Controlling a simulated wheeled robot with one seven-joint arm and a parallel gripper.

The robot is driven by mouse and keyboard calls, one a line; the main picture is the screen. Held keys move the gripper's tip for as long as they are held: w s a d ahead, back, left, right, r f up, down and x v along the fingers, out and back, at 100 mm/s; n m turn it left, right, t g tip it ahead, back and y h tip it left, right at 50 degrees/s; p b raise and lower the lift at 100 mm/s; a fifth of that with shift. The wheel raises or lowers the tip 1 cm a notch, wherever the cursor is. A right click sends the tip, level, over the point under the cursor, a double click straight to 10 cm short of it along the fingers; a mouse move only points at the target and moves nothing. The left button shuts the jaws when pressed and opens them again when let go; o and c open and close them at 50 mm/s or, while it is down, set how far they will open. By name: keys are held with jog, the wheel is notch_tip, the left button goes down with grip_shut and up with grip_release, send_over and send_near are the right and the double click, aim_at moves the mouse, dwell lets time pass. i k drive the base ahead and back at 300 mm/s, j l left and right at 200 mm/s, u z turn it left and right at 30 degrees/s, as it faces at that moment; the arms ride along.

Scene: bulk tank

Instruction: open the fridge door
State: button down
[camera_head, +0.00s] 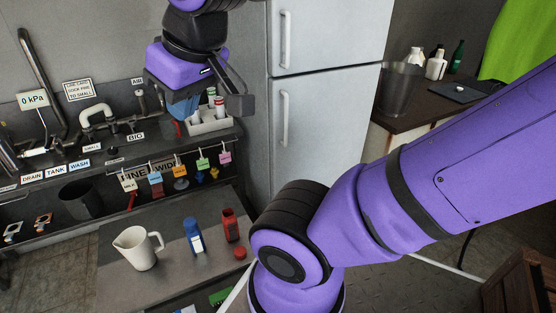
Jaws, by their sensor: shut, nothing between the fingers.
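My gripper (190,106), purple and black, hangs at the upper middle, left of the fridge and in front of the counter's shelf. It is shut and empty, apart from both handles.
A white pitcher (136,249), a blue bottle (194,237) and a red bottle (231,226) stand on the lower counter. A rack of vials (209,124) sits behind my gripper. A dark table (430,108) with bottles stands right of the fridge.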

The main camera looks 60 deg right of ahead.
aim_at(319, 120)
jog(key=z, duration=2.25)
jog(key=j, duration=0.1)
